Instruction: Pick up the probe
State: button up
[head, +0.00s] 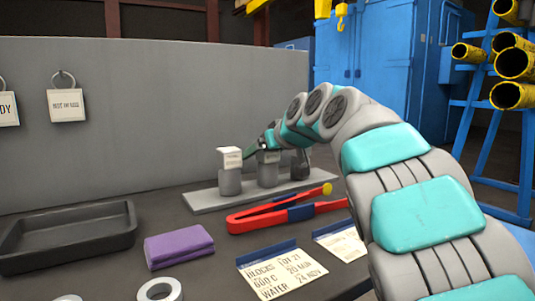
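I cannot clearly identify the probe in the head view. A grey base plate (207,202) on the bench holds a grey cylinder with a white label (230,181), a second grey cylinder (268,174) and a dark upright piece (300,166). My gripper (262,149) is at the far end of my arm, at or just above the second cylinder. Its fingers are small and partly hidden by my wrist, so its opening and any contact are unclear. Red tongs with blue sleeves (255,221) lie in front of the plate, with a yellow knob (327,188) at the right.
A black tray (70,250), a purple folded cloth (179,246), a tape-like ring (159,290) and written cards (283,274) lie on the bench. A grey panel (150,110) stands behind. A blue rack with yellow tubes (490,120) is at the right.

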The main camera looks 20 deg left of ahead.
grip_shut()
dwell(0.5)
jog(key=shift+r, duration=0.1)
